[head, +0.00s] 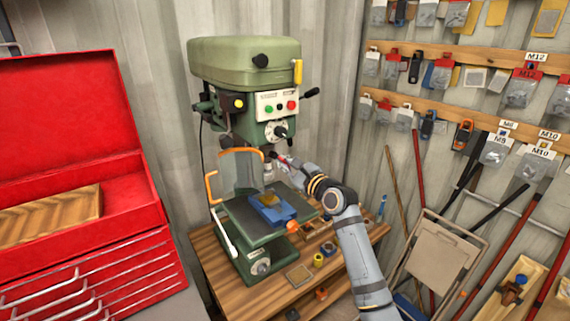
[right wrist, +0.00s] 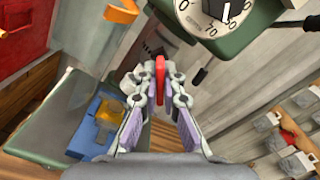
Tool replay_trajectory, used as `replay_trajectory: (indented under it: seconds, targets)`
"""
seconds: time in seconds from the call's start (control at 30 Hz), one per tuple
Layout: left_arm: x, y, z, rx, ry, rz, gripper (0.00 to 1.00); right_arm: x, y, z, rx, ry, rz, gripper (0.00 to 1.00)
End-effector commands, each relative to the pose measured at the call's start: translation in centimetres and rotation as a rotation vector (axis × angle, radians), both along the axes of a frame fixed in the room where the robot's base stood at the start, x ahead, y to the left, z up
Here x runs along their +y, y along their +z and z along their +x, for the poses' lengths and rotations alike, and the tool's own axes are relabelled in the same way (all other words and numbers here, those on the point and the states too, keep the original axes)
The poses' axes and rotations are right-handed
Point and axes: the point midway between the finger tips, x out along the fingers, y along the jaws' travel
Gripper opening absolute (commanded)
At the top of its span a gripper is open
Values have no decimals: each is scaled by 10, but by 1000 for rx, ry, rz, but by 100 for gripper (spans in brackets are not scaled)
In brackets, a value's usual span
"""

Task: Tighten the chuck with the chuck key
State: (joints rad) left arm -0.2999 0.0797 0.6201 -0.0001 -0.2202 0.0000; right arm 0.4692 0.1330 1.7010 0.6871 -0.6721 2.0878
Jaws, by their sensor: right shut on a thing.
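The green drill press (head: 240,65) stands on the wooden bench, and its chuck (head: 268,173) hangs below the head. My right gripper (head: 284,161) is beside the chuck, on its right. In the right wrist view my gripper (right wrist: 160,88) is shut on the red handle of the chuck key (right wrist: 160,70). The key's far end is hidden or too small to make out, so I cannot tell whether it sits in the chuck. My left gripper is not in view.
A blue vise (head: 281,214) with a yellowish workpiece (head: 270,199) sits on the press table below the chuck. A clear guard (head: 240,172) with an orange frame stands left of the chuck. A red toolbox (head: 70,120) is at left. Small items lie on the bench (head: 215,262).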

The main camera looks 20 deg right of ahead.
Motion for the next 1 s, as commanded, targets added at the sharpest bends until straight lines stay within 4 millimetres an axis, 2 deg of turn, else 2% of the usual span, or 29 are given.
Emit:
replay_trajectory:
  seconds: [0.1, 0.33, 0.53, 0.8, 1.0]
  targets:
    - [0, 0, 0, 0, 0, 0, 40, 0, 1, 0, 27, 0, 78, 0]
    - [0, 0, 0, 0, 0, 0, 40, 0, 1, 0, 34, 0, 97, 0]
    - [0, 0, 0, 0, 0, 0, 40, 0, 1, 0, 110, 0, 307, 0]
    - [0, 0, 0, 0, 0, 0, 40, 0, 1, 0, 123, 0, 342, 0]
    - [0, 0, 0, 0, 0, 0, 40, -1, 1, 0, 198, 0, 552, 0]
